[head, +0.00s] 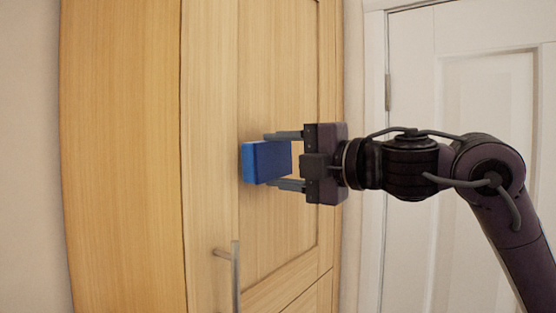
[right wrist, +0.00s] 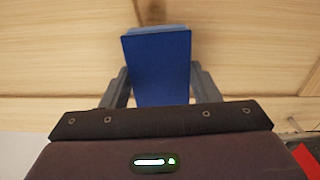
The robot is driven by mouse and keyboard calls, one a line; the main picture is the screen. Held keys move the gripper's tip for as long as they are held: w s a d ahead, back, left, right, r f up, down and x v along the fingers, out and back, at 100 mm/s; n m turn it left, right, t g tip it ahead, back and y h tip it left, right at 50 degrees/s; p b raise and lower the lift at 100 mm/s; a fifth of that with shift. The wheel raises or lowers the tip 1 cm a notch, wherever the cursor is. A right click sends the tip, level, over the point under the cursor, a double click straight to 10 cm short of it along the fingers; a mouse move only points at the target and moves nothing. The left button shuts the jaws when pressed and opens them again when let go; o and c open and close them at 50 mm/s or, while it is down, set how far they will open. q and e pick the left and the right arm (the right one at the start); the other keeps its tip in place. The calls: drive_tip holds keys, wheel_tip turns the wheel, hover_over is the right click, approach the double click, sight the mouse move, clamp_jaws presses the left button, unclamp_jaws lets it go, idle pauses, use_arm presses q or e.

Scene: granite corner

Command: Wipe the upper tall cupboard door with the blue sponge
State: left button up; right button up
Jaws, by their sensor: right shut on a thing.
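The blue sponge (head: 266,162) is held between the fingers of my right gripper (head: 284,161), which is shut on it. In the head view the sponge is at the front of the upper tall cupboard door (head: 285,60), a light wood panel door. Its left end is close to the door's left frame; I cannot tell for sure whether it touches the wood. In the right wrist view the sponge (right wrist: 158,70) stands out beyond the fingers, with wood behind it. My left gripper is in neither view.
A metal bar handle (head: 235,275) sticks out from the door's lower left, below the sponge. A white door (head: 450,60) stands to the right of the cupboard, behind my right arm. A plain wall (head: 30,120) is at the far left.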

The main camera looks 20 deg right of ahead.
sight(291, 159)
drive_tip(key=shift+w+d+p, duration=1.35)
drive_tip(key=shift+w+d, duration=1.5)
drive_tip(key=shift+d, duration=0.8)
drive_tip(key=shift+s+a+f+b, duration=0.1)
drive_tip(key=shift+s+a+b, duration=0.05)
drive_tip(key=shift+s+a, duration=0.8)
drive_tip(key=shift+s+a+b, duration=0.15)
drive_tip(key=shift+s+a, duration=0.45)
drive_tip(key=shift+a, duration=0.5)
drive_tip(key=shift+s+a, duration=0.8)
drive_tip(key=shift+a, duration=0.25)
drive_tip(key=shift+s+a, duration=0.8)
drive_tip(key=shift+a, duration=0.2)
drive_tip(key=shift+d, duration=0.1)
drive_tip(key=shift+s+d, duration=0.4)
drive_tip(key=shift+b+v, duration=0.75)
drive_tip(key=shift+v, duration=1.55)
